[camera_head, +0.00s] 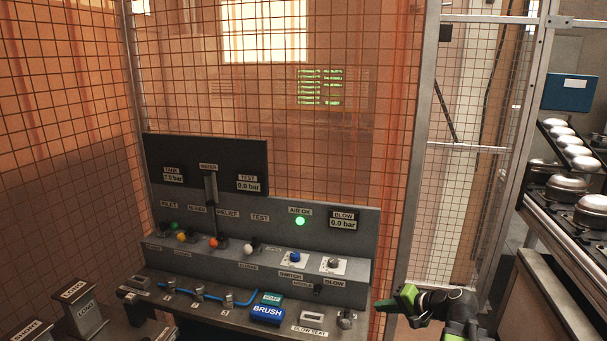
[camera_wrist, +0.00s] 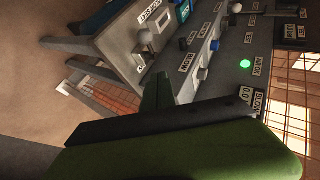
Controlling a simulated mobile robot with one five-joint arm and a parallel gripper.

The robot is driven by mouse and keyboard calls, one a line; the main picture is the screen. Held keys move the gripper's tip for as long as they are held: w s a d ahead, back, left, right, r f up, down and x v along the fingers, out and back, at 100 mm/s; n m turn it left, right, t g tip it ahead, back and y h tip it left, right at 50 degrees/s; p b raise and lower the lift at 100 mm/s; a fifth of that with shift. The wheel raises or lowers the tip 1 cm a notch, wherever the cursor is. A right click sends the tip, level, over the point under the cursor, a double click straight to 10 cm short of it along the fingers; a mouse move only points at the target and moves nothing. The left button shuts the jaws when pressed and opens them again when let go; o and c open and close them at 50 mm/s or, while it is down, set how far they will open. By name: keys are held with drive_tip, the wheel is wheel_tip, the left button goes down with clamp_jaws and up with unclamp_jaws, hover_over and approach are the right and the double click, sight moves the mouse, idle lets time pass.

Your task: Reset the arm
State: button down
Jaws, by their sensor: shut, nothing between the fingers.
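My gripper (camera_head: 388,303) is at the bottom right of the head view, just right of the control panel (camera_head: 340,248). Its dark and green fingers point left toward the panel's right end, and it is shut and empty. In the wrist view the gripper (camera_wrist: 157,92) fills the lower middle, with the panel beyond it, seen sideways. In the head view, part of my arm is cut off by the bottom edge. I cannot tell the exact gap between the fingertips and the panel.
The panel has several knobs, a lit green lamp (camera_head: 300,221) and a blue BRUSH block (camera_head: 267,315). A wire mesh fence (camera_head: 330,130) stands behind it, with a metal post (camera_head: 415,170).

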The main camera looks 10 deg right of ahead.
drive_tip(key=s+a+f+n+g+h, duration=0.1)
drive_tip(key=s+a+f+n+g, duration=0.15)
drive_tip(key=a, duration=0.55)
drive_tip(key=s+a+f+n+g+h, duration=0.1)
drive_tip(key=a+f+n+g, duration=0.15)
drive_tip(key=a, duration=0.55)
drive_tip(key=s+a+f+n+g+h, duration=0.1)
drive_tip(key=a+f+n+g, duration=0.15)
drive_tip(key=a, duration=0.55)
drive_tip(key=s+d+f+g+h, duration=0.1)
drive_tip(key=s+d+h, duration=0.2)
drive_tip(key=d, duration=0.5)
drive_tip(key=shift+s+f+n+h+p, duration=0.3)
drive_tip(key=shift+s+f+n+p, duration=0.1)
drive_tip(key=shift+s+n, duration=0.1)
